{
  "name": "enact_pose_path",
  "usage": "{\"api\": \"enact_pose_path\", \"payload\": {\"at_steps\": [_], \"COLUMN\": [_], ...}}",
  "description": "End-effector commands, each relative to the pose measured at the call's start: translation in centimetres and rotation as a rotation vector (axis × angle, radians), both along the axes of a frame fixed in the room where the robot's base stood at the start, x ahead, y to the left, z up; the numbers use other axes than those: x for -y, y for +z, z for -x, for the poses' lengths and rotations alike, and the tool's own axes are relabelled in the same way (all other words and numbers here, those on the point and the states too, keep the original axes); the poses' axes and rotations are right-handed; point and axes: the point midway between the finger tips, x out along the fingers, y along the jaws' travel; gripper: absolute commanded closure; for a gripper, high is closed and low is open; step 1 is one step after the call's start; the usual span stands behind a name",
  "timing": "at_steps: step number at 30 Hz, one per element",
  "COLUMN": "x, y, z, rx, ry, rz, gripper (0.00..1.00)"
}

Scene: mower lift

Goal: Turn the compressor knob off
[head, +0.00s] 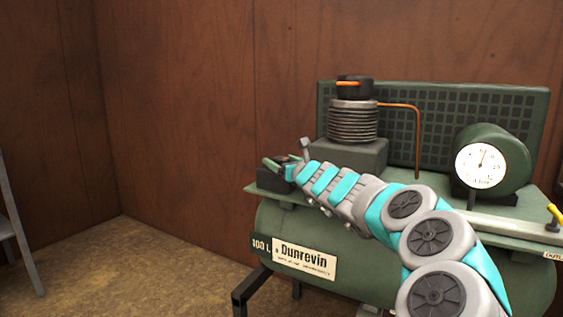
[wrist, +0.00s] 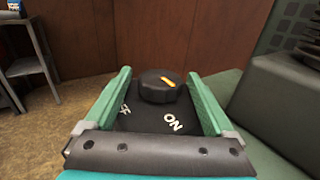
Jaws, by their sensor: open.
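The compressor knob (wrist: 158,90) is black and round with an orange pointer mark, which points to the upper right in the wrist view. It sits on a black switch box (wrist: 145,122) with a white "ON" label and a second, partly readable white label to its left. My gripper (wrist: 164,74) is open, with one green finger on each side of the knob. Gaps show between the fingers and the knob. In the head view my gripper (head: 277,161) is over the left end of the green compressor (head: 350,235), and the knob is hard to make out there.
A round pressure gauge (head: 480,165) is farther right. A wooden wall (head: 180,90) is behind. A grey shelf stand (wrist: 28,66) is at the left.

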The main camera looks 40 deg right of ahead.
Motion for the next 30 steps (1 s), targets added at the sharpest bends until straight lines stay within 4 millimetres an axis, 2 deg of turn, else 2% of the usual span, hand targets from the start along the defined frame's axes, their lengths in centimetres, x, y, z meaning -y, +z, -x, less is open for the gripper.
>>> {"api": "enact_pose_path", "payload": {"at_steps": [5, 27, 30], "x": [0.01, 0.01, 0.01], "y": [0.03, 0.06, 0.05], "z": [0.02, 0.04, 0.04], "rx": [0.001, 0.001, 0.001], "ry": [0.000, 0.000, 0.000], "rz": [0.001, 0.001, 0.002], "gripper": [0.11, 0.94, 0.96]}}
